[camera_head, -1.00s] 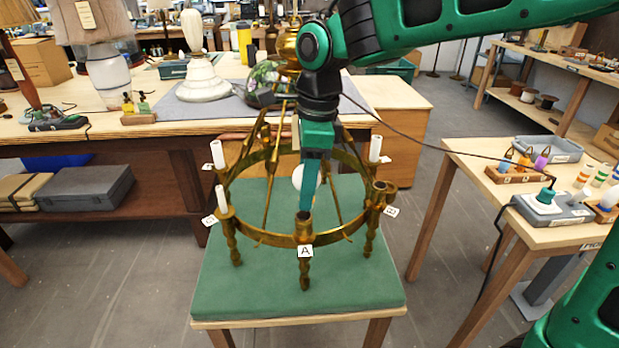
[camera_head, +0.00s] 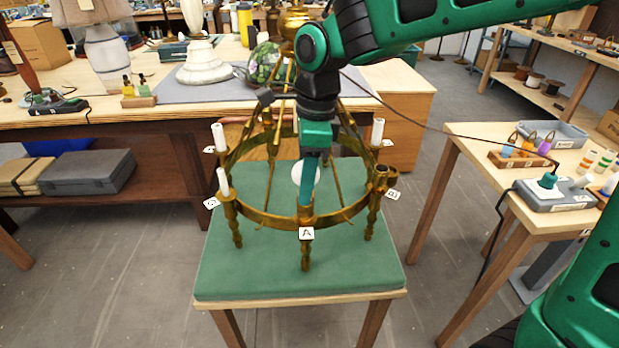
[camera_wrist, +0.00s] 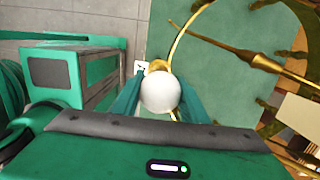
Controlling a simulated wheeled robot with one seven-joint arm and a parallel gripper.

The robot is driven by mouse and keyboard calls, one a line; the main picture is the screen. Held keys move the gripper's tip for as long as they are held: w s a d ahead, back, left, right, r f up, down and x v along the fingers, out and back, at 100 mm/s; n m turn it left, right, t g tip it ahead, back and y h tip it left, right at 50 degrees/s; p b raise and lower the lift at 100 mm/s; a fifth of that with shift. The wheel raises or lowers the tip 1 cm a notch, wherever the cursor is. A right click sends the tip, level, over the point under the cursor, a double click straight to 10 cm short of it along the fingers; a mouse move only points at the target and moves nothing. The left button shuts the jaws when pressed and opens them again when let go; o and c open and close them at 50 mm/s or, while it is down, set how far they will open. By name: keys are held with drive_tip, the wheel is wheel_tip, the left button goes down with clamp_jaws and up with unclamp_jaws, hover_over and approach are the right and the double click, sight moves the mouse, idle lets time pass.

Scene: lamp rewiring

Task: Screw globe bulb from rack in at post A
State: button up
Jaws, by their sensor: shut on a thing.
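The brass ring chandelier (camera_head: 273,219) stands on a green padded table. Its post A, with the label A (camera_head: 306,233), is at the front of the ring. My gripper (camera_head: 306,200) points down just above post A. In the wrist view my gripper (camera_wrist: 158,105) is shut on the white globe bulb (camera_wrist: 160,93). The brass cup of post A (camera_wrist: 158,66) and its label show just beyond the bulb. In the head view the globe bulb (camera_head: 299,173) shows partly behind the fingers. Whether its base touches the socket is hidden.
White candle sleeves stand on other posts, such as the left one (camera_head: 223,181). Post B (camera_head: 381,176) at the right is an empty cup. Chandelier rods rise behind my gripper. A side table (camera_head: 470,150) with bulb racks stands right.

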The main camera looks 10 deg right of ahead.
drive_tip(key=shift+f, duration=0.15)
idle(0.7)
drive_tip(key=shift+o, duration=0.9)
drive_tip(key=shift+c, duration=1)
drive_tip(key=m, duration=0.4)
drive_tip(key=shift+t, duration=0.3)
drive_tip(key=m, duration=0.4)
drive_tip(key=o, duration=1.1)
drive_tip(key=shift+o, duration=0.2)
